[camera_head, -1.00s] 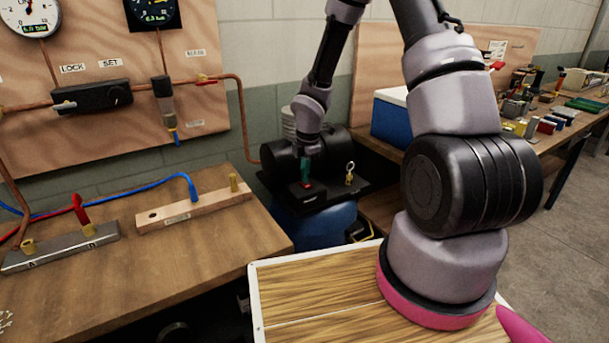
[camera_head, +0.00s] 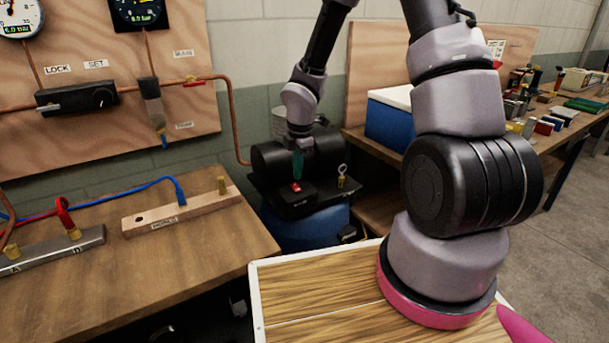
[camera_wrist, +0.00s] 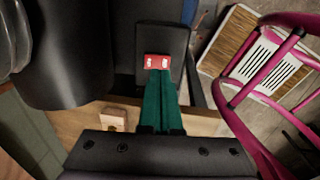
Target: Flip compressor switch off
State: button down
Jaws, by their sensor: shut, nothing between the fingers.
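The compressor (camera_head: 268,160) is a black unit on a blue tank (camera_head: 310,230), behind the gap between the benches. Its red switch (camera_head: 296,188) sits on a black box on top. In the wrist view the red switch (camera_wrist: 157,62) shows two pale marks and lies just beyond my fingertips. My gripper (camera_head: 298,174) has green fingers and points down just above the switch. In the wrist view my gripper (camera_wrist: 159,76) is shut and empty, its tips close to the switch's near edge. I cannot tell whether they touch it.
A ring-topped brass fitting (camera_head: 342,177) stands right of the switch. A blue cooler (camera_head: 389,125) is on the right bench. A wooden block (camera_head: 150,219) and blue hose (camera_head: 110,195) lie on the left bench. A copper pipe (camera_head: 234,125) runs down behind the compressor.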

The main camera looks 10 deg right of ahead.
notch_tip(320, 180, up, 10)
jog(key=s, duration=0.1)
jog(key=shift+d, duration=0.25)
jog(key=shift+s+r, duration=0.1)
